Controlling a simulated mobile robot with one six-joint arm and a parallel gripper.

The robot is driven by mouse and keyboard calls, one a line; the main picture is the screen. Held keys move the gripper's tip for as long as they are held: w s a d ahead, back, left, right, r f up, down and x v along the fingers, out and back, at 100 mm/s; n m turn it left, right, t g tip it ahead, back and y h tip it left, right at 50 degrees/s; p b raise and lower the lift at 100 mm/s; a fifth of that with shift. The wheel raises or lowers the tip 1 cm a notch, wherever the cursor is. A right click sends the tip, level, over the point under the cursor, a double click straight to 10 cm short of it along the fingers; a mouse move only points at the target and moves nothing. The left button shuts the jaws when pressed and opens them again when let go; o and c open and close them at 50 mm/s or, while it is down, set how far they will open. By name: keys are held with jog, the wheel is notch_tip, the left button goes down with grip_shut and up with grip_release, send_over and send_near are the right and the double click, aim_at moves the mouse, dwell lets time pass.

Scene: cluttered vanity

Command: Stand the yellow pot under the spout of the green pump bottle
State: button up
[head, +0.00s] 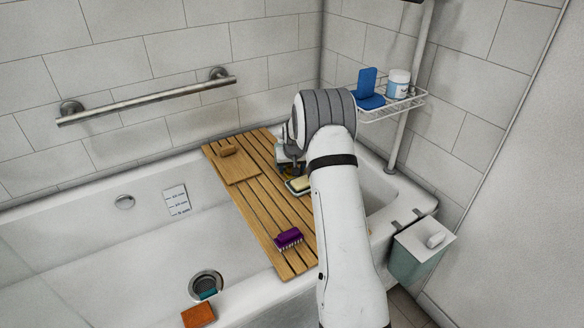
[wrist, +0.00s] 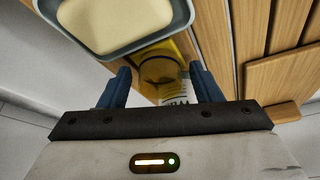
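The yellow pot (wrist: 160,72), with a white label showing at its lower edge, is between the blue fingers of my gripper (wrist: 158,80) in the wrist view. A narrow strip of wood shows between the left finger and the pot, so the fingers look open around it. Whether the right finger touches it I cannot tell. In the head view my arm hides most of the gripper and the pot, above the wooden bath rack (head: 262,203). I cannot make out the green pump bottle in either view.
A grey soap dish (wrist: 190,12) with cream soap (wrist: 115,20) is close beside the pot. A purple brush (head: 288,238) lies at the rack's near end, a wooden block (head: 228,151) at its far end. A wire shelf (head: 405,107) holds blue items and a white jar (head: 398,84).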

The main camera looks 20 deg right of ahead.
jog(key=shift+o, duration=0.3)
jog(key=shift+p+v, duration=0.65)
jog(key=shift+v, duration=3.3)
